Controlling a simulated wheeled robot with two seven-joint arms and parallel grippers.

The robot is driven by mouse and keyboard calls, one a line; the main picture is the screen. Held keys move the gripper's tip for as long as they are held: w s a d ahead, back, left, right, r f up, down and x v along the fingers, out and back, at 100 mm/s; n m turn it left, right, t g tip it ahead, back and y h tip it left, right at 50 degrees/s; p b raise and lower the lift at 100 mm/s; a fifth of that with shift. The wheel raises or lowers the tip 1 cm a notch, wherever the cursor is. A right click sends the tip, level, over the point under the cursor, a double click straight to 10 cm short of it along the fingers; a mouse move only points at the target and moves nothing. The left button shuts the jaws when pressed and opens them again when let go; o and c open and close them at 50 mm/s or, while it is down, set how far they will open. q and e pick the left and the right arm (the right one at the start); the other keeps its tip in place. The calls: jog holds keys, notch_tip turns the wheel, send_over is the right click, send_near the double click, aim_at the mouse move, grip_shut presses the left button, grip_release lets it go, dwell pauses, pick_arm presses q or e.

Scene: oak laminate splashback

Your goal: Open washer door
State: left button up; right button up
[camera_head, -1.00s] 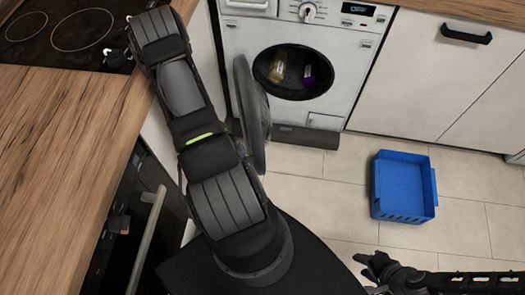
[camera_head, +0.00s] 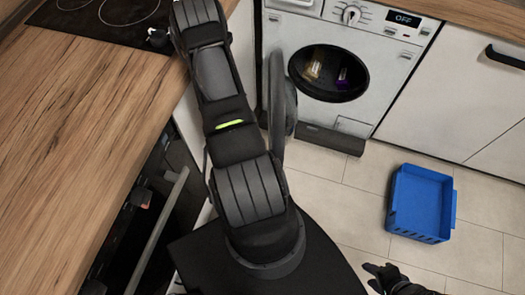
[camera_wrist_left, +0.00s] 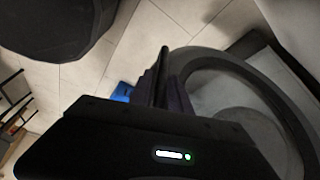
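The washer (camera_head: 385,55) stands at the top of the head view with a display reading OFF. Its round door (camera_head: 281,110) is swung wide to the left, seen nearly edge-on, and the drum opening shows. In the left wrist view the door's ring (camera_wrist_left: 205,62) curves close beside my left gripper (camera_wrist_left: 163,60). The left fingers look close together, with nothing clearly between them. I cannot tell whether they touch the ring. My right gripper (camera_head: 369,276) is open and empty, low over the floor.
A yellowish item (camera_head: 314,68) and a purple item (camera_head: 342,76) lie in the drum. A blue basket (camera_head: 420,203) stands on the tiled floor at right. A wooden worktop (camera_head: 80,130) and an oven handle (camera_head: 158,235) bound the left side. Floor before the washer is clear.

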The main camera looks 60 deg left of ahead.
pick_arm(q)
jog(key=p+v, duration=0.2)
jog(key=v, duration=0.5)
jog(key=shift+s+r, duration=0.2)
